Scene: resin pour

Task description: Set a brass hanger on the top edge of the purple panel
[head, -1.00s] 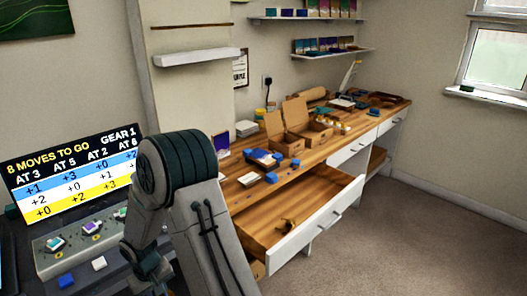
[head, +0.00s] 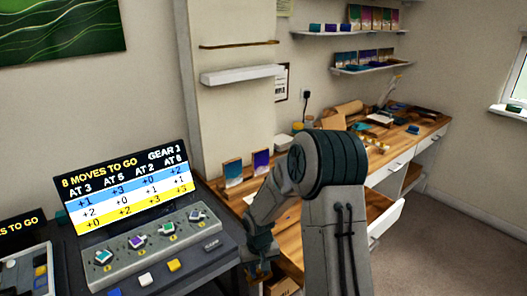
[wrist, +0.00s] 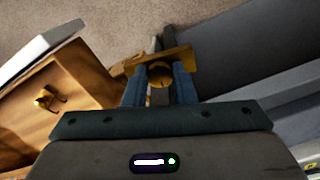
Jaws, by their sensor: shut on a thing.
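The purple panel (head: 261,161) stands upright at the back left of the wooden desk, beside a teal and orange panel (head: 233,171). Its top edge is small in the head view and no hanger can be made out on it. My gripper (wrist: 160,88) is shut on a brass hanger (wrist: 160,72), which sticks out past both fingers in the wrist view. In the head view my gripper (head: 259,268) is low, in front of the desk and below the panels; the held hanger cannot be made out there. Another brass hanger (wrist: 45,98) lies in the open wooden drawer (wrist: 70,120).
A console with knobs (head: 160,245) and a scoreboard screen (head: 125,187) stand left of my arm. The drawer front (head: 388,217) juts out on the right. A white shelf (head: 240,74) hangs above the panels. Open carpet (head: 455,240) lies right.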

